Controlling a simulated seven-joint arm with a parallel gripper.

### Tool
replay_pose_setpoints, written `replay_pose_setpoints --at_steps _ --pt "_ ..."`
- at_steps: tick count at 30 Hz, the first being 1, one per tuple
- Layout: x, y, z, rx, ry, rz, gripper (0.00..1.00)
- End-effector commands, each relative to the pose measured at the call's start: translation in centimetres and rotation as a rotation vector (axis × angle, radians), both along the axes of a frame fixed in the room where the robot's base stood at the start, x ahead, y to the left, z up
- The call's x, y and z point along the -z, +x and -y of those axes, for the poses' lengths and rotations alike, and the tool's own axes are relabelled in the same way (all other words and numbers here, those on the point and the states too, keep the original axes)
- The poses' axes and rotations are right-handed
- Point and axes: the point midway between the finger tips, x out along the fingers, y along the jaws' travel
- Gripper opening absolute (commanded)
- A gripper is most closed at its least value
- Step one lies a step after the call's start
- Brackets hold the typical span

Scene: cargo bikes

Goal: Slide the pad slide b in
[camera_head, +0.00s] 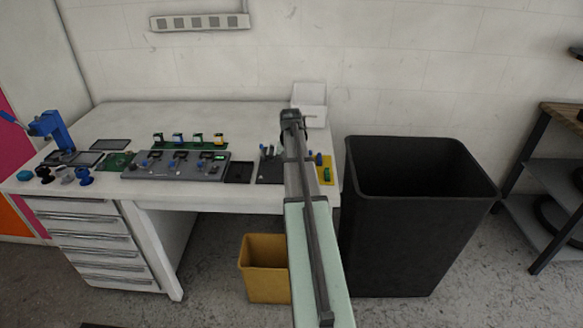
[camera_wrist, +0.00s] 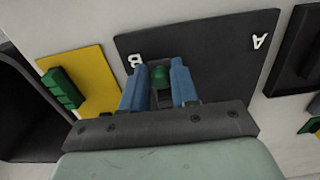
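A dark plate (camera_wrist: 222,52) with white letters B and A lies on the bench top, and its letters appear turned in the wrist view. A small green part (camera_wrist: 160,74), seemingly the pad of slide B, is beside the letter B. My gripper (camera_wrist: 156,80) is low over the plate, its two blue fingers apart on either side of the green part. Contact between fingers and part cannot be made out. The grey body of the slide is mostly hidden between the fingers. In the head view my arm covers much of this area.
A yellow plate (camera_wrist: 94,70) with a green block (camera_wrist: 61,88) lies beside the dark plate. A grey control panel (camera_head: 175,166) and a dark tray (camera_head: 238,172) stand to the left. A large black bin (camera_head: 405,230) adjoins the bench's right end.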

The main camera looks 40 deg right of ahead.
Motion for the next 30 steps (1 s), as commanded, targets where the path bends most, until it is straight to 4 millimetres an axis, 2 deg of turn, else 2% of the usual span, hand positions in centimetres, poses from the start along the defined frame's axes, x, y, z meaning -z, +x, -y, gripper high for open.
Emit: replay_pose_setpoints --at_steps 1,6,30 --pt "0.0 0.0 0.0 0.0 0.001 0.001 0.21" --pt "0.0 0.0 0.0 0.0 0.001 0.001 0.07" --pt "-0.1 2.3 2.2 -0.001 0.001 0.002 0.07"
